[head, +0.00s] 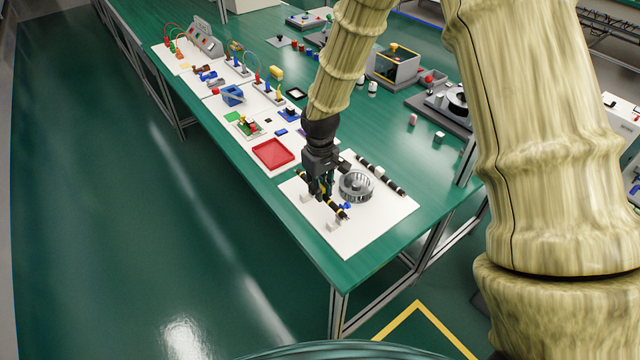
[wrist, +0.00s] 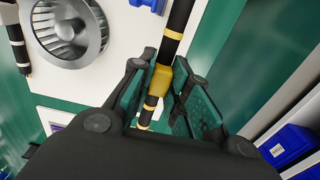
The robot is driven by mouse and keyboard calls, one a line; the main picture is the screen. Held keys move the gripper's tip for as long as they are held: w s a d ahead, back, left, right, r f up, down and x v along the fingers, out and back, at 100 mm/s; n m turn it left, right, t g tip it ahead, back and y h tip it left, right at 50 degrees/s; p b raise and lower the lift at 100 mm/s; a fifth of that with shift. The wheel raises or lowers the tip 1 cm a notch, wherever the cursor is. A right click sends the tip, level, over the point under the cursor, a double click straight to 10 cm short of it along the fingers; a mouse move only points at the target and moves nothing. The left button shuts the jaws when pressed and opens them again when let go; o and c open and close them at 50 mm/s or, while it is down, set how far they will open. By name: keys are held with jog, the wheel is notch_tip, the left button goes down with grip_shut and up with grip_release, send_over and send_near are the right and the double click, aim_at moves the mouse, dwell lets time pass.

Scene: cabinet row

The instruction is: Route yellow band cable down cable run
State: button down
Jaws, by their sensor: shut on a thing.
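My gripper (head: 322,193) is low over the near part of a white board (head: 365,232). In the wrist view my gripper (wrist: 163,82) has its two dark fingers on either side of a black cable with yellow bands (wrist: 175,42). It is shut on this cable at a thick yellow sleeve. The cable also shows in the head view (head: 338,209), running from under my gripper toward the lower right. Its part behind the fingers is partly hidden. I cannot tell whether it touches the board.
A grey finned wheel (head: 356,186) lies right of my gripper. A second black banded rod (head: 380,174) lies beyond it, with white blocks nearby. A red tray (head: 273,153) is at the upper left. The board's lower right is clear.

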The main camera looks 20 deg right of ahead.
aim_at(320, 212)
jog(key=shift+f+b, duration=0.65)
jog(key=shift+f, duration=1.15)
jog(key=shift+p, duration=0.8)
dwell(0.5)
jog(key=shift+f+b, duration=0.6)
jog(key=shift+f, duration=1.15)
dwell(0.5)
jog(key=c, duration=1.3)
grip_release()
notch_tip(320, 212, up, 12)
jog(key=shift+r, duration=0.1)
